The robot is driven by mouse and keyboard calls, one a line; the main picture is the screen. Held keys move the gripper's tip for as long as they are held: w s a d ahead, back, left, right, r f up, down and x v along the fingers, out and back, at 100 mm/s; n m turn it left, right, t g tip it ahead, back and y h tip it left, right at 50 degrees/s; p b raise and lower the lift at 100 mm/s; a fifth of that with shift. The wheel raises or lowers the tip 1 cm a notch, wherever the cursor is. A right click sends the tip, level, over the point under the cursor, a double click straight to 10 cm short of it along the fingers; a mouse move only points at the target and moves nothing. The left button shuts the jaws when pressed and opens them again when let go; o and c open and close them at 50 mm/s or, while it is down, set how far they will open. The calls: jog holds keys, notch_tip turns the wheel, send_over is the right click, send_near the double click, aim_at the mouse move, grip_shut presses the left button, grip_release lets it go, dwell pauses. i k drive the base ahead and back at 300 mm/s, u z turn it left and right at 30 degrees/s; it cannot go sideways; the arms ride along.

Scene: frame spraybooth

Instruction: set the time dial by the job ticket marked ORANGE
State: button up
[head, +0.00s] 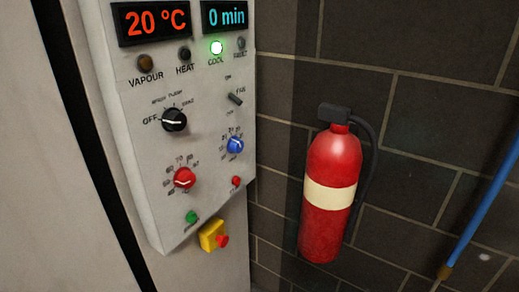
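A grey control panel (205,95) fills the left middle of the head view. A blue dial (235,145) with small blurred numbers sits at its right. It matches the blue "0 min" display (225,17) in colour, and its label is too small to read surely. A red dial (185,178) with a number scale sits lower left under a red "20 °C" display (154,22). No job ticket shows in this view. My gripper is not in view.
The panel also has a black selector knob (174,120) pointing to OFF, a FAN switch (235,99), a lit green COOL lamp (216,48), a green button (191,217) and a yellow-based red stop button (213,236). A red extinguisher (332,165) hangs to the right.

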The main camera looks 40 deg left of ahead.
aim_at(235, 145)
jog(key=k, duration=0.5)
jog(key=u, duration=0.95)
jog(key=i, duration=0.4)
